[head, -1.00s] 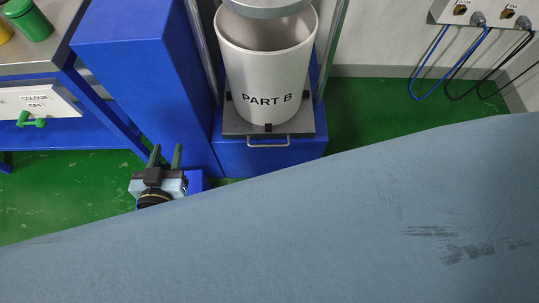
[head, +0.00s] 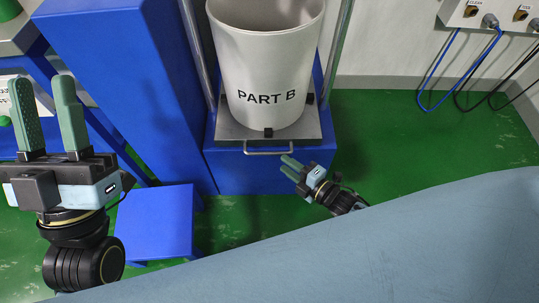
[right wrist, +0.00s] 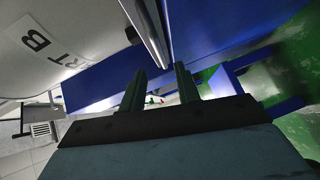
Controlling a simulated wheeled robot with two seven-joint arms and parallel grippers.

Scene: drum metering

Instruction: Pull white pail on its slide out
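The white pail (head: 265,70), marked PART B, stands upright on a grey metal slide plate (head: 228,130) with dark clips around its base. A silver handle (head: 266,153) runs along the plate's front edge, above a blue base. My right gripper (head: 288,166) is just right of and below the handle in the head view, apart from it, open and empty. My left gripper (head: 48,112) is open and empty at the left.
A tall blue cabinet (head: 125,80) stands left of the pail. A low blue stool-like block (head: 155,222) is on the floor before it. A wall box with cables (head: 490,15) is at upper right. Green floor (head: 410,140) right of the base is clear.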

